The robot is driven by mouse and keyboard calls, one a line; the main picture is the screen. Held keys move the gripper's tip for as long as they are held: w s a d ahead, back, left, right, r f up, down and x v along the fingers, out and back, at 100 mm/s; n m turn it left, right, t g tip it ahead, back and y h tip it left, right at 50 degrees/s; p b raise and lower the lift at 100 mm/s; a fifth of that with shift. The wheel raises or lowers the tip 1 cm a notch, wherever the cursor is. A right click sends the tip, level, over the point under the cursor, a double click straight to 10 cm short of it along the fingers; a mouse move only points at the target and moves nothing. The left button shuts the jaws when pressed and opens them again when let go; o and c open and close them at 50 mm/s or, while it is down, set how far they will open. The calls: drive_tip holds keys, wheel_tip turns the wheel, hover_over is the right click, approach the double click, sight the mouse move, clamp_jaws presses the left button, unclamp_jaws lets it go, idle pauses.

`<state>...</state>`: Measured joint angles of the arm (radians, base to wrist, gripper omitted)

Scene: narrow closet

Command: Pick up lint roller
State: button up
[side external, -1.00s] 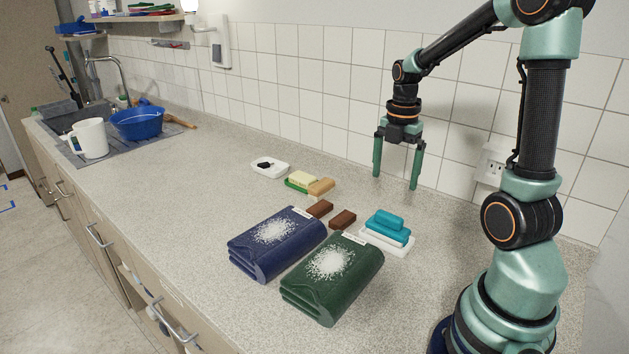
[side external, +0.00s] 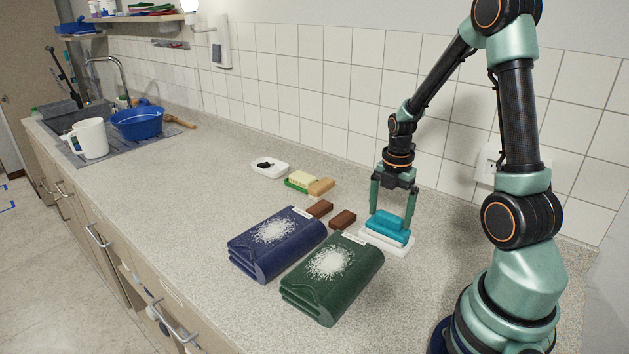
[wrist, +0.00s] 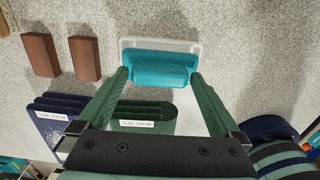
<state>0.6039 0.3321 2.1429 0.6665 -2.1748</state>
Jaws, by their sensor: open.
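A teal block with a raised grip (side external: 390,229) lies on a white tray (side external: 401,250) at the right of the counter. It is the nearest match I see to a lint roller, but I cannot be sure that it is one. My gripper (side external: 393,209) points down just over it, with its green fingers apart. In the wrist view the teal block (wrist: 160,68) lies between and just beyond the fingertips (wrist: 159,76), its long side across the gap. The gripper is open and holds nothing. I cannot tell whether a finger touches the block.
A green folded cloth (side external: 332,285) and a blue folded cloth (side external: 275,250), both with white specks, lie in front and left. Two brown blocks (side external: 343,219) sit close by. A sponge (side external: 302,180) and small white dish (side external: 270,168) lie farther back. The tiled wall is behind.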

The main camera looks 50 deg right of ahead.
sight(390, 214)
clamp_jaws()
drive_tip(key=shift+r, duration=0.1)
wheel_tip(390, 214, up, 20)
idle(0.6)
